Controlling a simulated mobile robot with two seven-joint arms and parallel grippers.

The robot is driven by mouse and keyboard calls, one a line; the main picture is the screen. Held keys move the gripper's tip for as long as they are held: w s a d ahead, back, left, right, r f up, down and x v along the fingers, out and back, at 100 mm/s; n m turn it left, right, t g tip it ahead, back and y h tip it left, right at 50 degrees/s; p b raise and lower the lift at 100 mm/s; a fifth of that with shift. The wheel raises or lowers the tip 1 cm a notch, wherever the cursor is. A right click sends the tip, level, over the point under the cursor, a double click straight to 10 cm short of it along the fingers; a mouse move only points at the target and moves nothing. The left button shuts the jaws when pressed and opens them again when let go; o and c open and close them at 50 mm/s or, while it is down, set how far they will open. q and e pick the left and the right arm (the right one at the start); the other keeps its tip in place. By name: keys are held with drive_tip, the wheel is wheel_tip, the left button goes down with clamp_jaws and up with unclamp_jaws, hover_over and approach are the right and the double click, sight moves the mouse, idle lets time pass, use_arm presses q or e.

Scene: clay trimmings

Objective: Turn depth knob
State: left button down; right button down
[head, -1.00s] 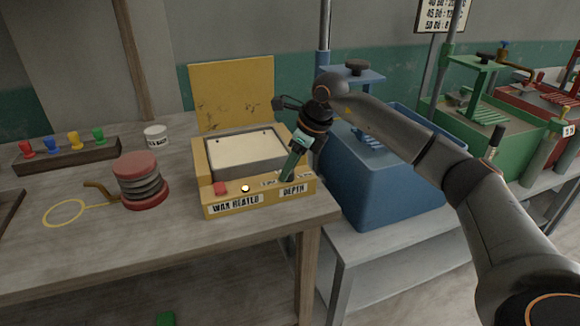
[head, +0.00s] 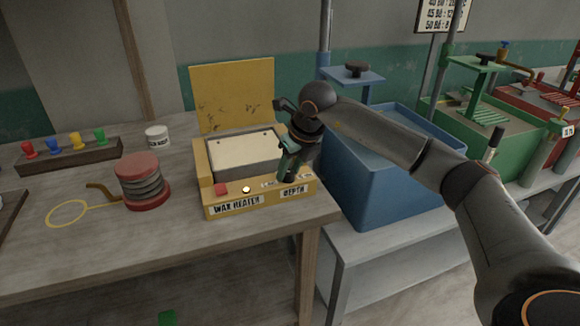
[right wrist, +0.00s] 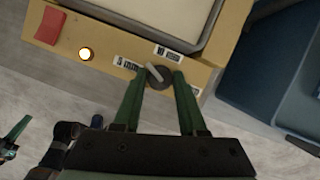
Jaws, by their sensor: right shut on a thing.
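The yellow wax heater box (head: 222,209) stands on the wooden table with its lid raised. Its dark depth knob (right wrist: 158,77) shows in the right wrist view on the front panel, with a pale pointer bar aimed up and left. My right gripper (head: 288,178) comes down over the panel above the "DEPTH" label and hides the knob in the head view. In the right wrist view its two green fingers (right wrist: 160,78) are shut on the knob, one at each side. A green piece (right wrist: 17,129) at the lower left of that view looks like part of my left gripper; its jaws are unclear.
A red button (head: 221,188) and a glowing lamp (head: 246,189) share the panel. A red-ended spool (head: 145,182), a white jar (head: 157,136) and a rack of coloured pegs (head: 70,157) stand left. A blue tub (head: 385,190) stands close on the right.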

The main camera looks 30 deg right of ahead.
drive_tip(key=m+h, duration=0.1)
drive_tip(key=m, duration=0.2)
drive_tip(key=m+h, duration=0.1)
drive_tip(key=m, duration=0.2)
drive_tip(key=shift+w+a+g, duration=0.1)
drive_tip(key=shift+a+g, duration=0.1)
drive_tip(key=shift+g, duration=0.1)
use_arm(q)
drive_tip(key=shift+r, duration=0.2)
use_arm(e)
drive_tip(key=m+h, duration=0.1)
drive_tip(key=m, duration=0.2)
drive_tip(key=m+g+h, duration=0.1)
drive_tip(key=m, duration=0.2)
use_arm(q)
drive_tip(key=shift+s, duration=0.1)
use_arm(e)
drive_tip(key=shift+g, duration=0.3)
drive_tip(key=shift+c, duration=2.3)
unclamp_jaws()
